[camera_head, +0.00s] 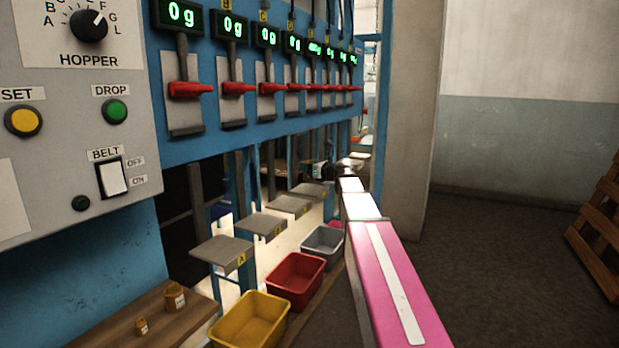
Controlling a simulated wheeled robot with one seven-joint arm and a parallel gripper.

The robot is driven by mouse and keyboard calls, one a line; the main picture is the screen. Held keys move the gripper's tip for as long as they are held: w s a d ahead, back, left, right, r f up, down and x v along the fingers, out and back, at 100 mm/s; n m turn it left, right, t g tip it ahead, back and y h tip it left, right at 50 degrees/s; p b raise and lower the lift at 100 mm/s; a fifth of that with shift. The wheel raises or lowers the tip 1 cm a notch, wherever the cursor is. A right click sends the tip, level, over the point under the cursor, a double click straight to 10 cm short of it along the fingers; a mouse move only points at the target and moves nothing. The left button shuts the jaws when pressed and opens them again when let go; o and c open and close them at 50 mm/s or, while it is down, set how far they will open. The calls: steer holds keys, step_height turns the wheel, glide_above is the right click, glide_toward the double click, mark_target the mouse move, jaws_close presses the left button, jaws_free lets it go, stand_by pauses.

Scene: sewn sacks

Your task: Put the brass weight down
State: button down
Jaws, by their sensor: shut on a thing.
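My pink and white arm reaches from the bottom right to the middle of the view. My gripper (322,171) is a small dark shape at its far end, near the far weighing pans. It is shut on a brass weight, too small and dark there to make out. Whether that weight touches a pan cannot be told. Two other brass weights, a larger one (174,297) and a smaller one (141,326), stand on the wooden shelf (110,338) at the lower left.
Grey pans, the nearest marked A (222,252), stand in a row under red levers and green displays. The near displays read 0g; a farther one (315,48) differs, unreadably. Yellow (249,322), red (295,281) and grey (323,243) bins stand below. Floor is open at right, before a pallet (598,230).

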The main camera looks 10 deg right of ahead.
steer(key=shift+f, duration=2)
steer(key=shift+f, duration=0.1)
steer(key=shift+c, duration=2.1)
jaws_free()
steer(key=v, duration=1.2)
steer(key=shift+d, duration=0.1)
